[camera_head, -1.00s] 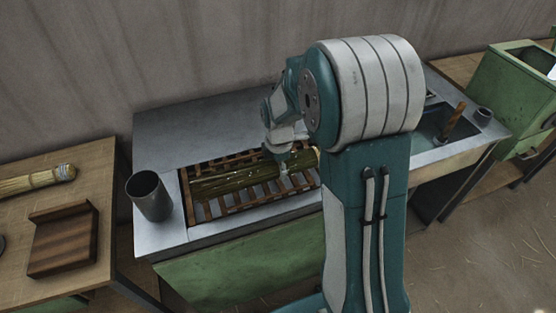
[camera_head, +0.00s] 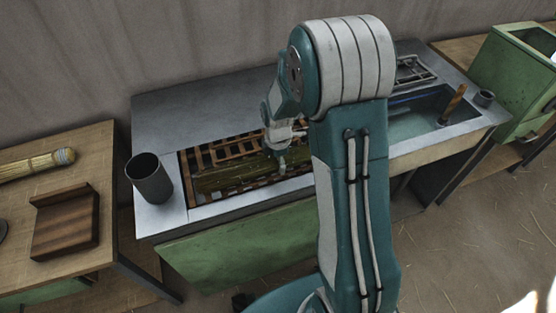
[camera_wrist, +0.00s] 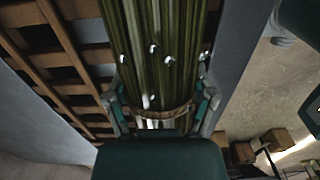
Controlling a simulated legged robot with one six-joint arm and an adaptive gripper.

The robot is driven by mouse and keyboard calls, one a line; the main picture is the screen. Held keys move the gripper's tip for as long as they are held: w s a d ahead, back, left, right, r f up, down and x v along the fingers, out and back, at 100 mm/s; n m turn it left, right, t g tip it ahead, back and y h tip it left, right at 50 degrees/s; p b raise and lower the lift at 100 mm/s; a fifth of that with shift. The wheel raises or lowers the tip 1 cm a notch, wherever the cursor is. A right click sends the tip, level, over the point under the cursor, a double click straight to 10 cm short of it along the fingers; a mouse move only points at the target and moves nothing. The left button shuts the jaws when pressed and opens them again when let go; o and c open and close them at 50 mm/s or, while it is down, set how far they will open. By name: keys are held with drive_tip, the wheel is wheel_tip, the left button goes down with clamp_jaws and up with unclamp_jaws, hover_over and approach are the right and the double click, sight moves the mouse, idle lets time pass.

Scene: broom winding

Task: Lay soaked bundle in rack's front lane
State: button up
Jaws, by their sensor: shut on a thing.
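The soaked bundle (camera_head: 230,178) is a long dark green sheaf of stalks, lying lengthwise at the front part of the wooden slatted rack (camera_head: 222,152). In the wrist view the bundle (camera_wrist: 155,40) runs away from my gripper, with a tie band near the jaws and bright water drops on it. My gripper (camera_head: 284,160) is shut on the bundle near its right end; in the wrist view the fingers (camera_wrist: 160,105) sit on both sides of it. The rack slats (camera_wrist: 55,60) show left of the bundle. Whether the bundle touches the slats is unclear.
A grey metal cup (camera_head: 150,180) stands at the rack's left. A water basin (camera_head: 415,118) with a wooden handle (camera_head: 452,103) is at the right. A straw bundle (camera_head: 35,165) and a wooden block (camera_head: 66,222) lie on the left table.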

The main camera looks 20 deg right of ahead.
drive_tip(key=o, duration=1.1)
drive_tip(key=shift+r, duration=0.1)
wheel_tip(320, 180, up, 12)
drive_tip(key=shift+w+a+f, duration=0.1)
drive_tip(key=shift+f, duration=0.05)
